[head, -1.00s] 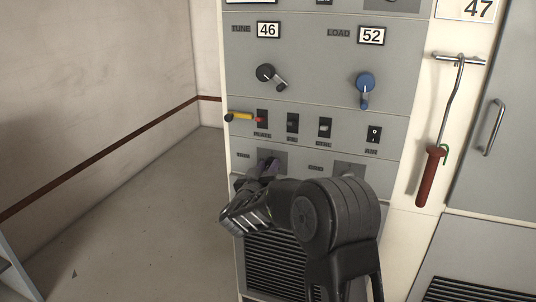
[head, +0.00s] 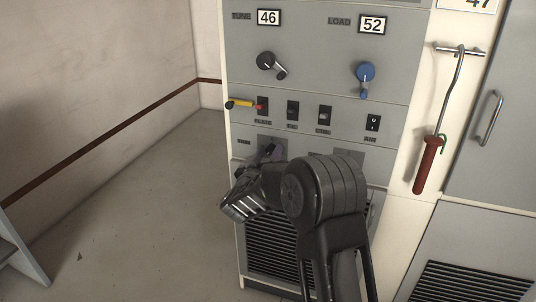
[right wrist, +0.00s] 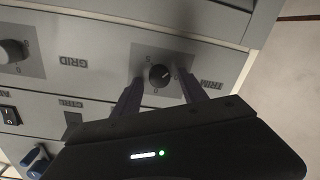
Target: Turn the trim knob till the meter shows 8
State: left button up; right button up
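The trim knob (right wrist: 160,75) is a small round black knob on a grey square plate, beside the TRIM label in the right wrist view. Its white pointer line shows. My right gripper (right wrist: 160,95) is open, with one dark finger on each side of the knob; I cannot tell whether the fingers touch it. In the head view my right gripper (head: 271,156) is at the lower left of the rack panel and hides the knob. No meter reading is visible in either view. My left gripper is not in view.
Above are the TUNE crank (head: 266,61), the blue LOAD crank (head: 365,72), a switch row and a yellow-red lever (head: 240,104). The GRID knob (right wrist: 12,52) is beside the trim knob. A red-handled hook (head: 428,165) hangs at right.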

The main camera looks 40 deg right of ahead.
jog(key=v, duration=0.7)
jog(key=shift+s+a+p, duration=0.25)
jog(key=shift+a+p, duration=0.05)
jog(key=shift+a, duration=0.05)
dwell(0.4)
